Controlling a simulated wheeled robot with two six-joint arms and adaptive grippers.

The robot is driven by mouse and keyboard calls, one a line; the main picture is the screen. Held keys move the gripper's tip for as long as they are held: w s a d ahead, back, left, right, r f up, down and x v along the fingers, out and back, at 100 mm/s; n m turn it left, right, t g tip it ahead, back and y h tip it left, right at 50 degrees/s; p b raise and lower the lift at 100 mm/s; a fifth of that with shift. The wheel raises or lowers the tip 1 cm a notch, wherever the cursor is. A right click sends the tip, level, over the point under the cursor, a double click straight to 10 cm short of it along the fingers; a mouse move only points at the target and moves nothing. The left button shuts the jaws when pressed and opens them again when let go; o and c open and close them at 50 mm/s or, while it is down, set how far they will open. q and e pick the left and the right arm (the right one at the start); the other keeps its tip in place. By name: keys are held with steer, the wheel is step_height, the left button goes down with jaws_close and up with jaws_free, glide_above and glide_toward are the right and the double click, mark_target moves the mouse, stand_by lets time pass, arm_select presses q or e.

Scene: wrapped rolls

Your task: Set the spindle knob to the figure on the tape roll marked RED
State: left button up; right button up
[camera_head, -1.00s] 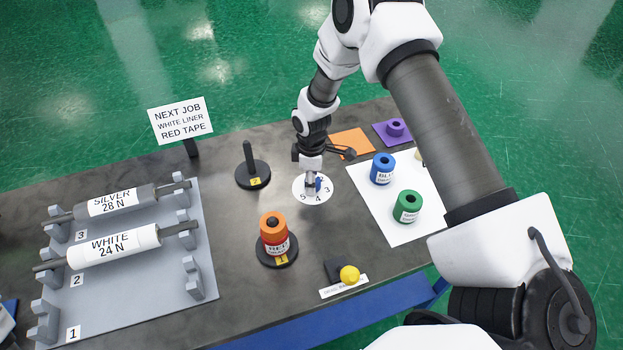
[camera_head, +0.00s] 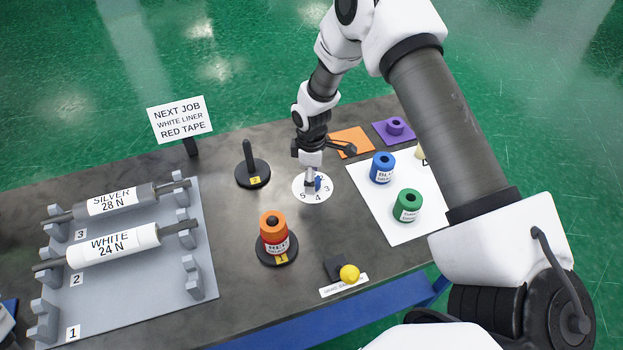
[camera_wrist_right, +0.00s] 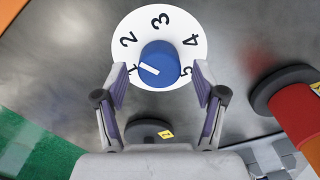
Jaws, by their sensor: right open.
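The spindle knob (camera_wrist_right: 164,63) is blue with a white pointer line, in the middle of a white number dial (camera_head: 300,197). In the right wrist view the figures 2, 3 and 4 are clear, with 5 partly behind a finger. My left gripper is out of view.
An empty black post (camera_head: 250,163) stands left of the dial. Blue (camera_head: 382,170) and green (camera_head: 408,206) rolls stand on a white sheet to the right. A yellow ball-topped lever (camera_head: 349,274) is near the front edge. A rack (camera_head: 130,290) with white and silver rollers lies left.

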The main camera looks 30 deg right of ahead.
step_height(320, 180, up, 11)
steer(key=shift+f, duration=0.2)
stand_by(0.3)
